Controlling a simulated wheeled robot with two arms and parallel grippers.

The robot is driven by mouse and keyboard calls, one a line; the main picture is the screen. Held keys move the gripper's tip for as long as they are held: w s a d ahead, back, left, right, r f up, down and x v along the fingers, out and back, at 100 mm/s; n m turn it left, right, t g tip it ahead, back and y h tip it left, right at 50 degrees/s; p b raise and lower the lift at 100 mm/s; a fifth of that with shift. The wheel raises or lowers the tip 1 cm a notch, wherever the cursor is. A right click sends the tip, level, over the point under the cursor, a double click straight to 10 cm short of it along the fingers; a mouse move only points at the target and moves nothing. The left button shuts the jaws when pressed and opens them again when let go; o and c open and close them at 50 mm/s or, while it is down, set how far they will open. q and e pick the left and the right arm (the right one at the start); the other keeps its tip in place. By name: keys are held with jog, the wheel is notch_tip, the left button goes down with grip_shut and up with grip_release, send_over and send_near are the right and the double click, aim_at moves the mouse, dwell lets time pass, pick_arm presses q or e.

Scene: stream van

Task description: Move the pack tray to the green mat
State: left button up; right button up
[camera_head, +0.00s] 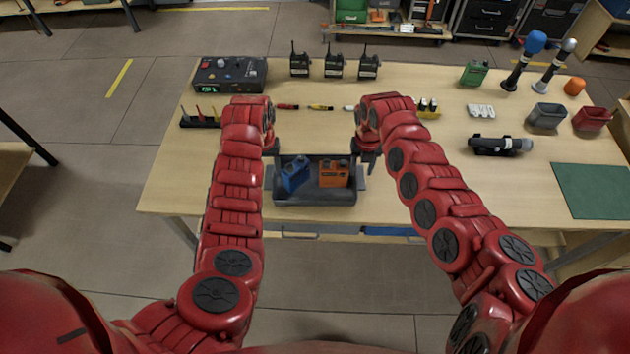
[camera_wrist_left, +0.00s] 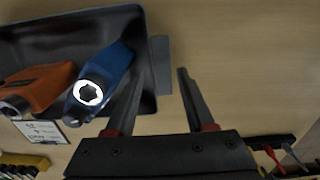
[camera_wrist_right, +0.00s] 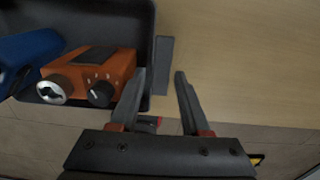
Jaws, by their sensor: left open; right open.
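The dark grey pack tray (camera_head: 315,196) sits at the front edge of the table and holds a blue pack (camera_head: 295,176) and an orange pack (camera_head: 333,175). My left gripper (camera_head: 273,158) is at the tray's left end. In the left wrist view its open fingers (camera_wrist_left: 155,95) point at the handle tab (camera_wrist_left: 160,65) on that end. My right gripper (camera_head: 366,165) is at the right end. In the right wrist view its open fingers (camera_wrist_right: 160,95) are around or just short of the other handle tab (camera_wrist_right: 164,66). The green mat (camera_head: 594,191) lies flat and empty at the table's right front.
A black flashlight-like device (camera_head: 500,145) lies between the tray and the mat, further back. Grey (camera_head: 547,116) and red (camera_head: 592,119) bins stand behind the mat. Radios (camera_head: 335,65) and a control box (camera_head: 230,75) stand at the back. The table front right of the tray is clear.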

aim_at(270, 177)
pick_arm(q)
jog(key=shift+f, duration=2.4)
pick_arm(e)
jog(key=shift+f, duration=2.4)
pick_arm(q)
jog(key=c, duration=0.7)
pick_arm(e)
jog(key=c, duration=0.7)
pick_arm(q)
grip_shut()
pick_arm(e)
grip_shut()
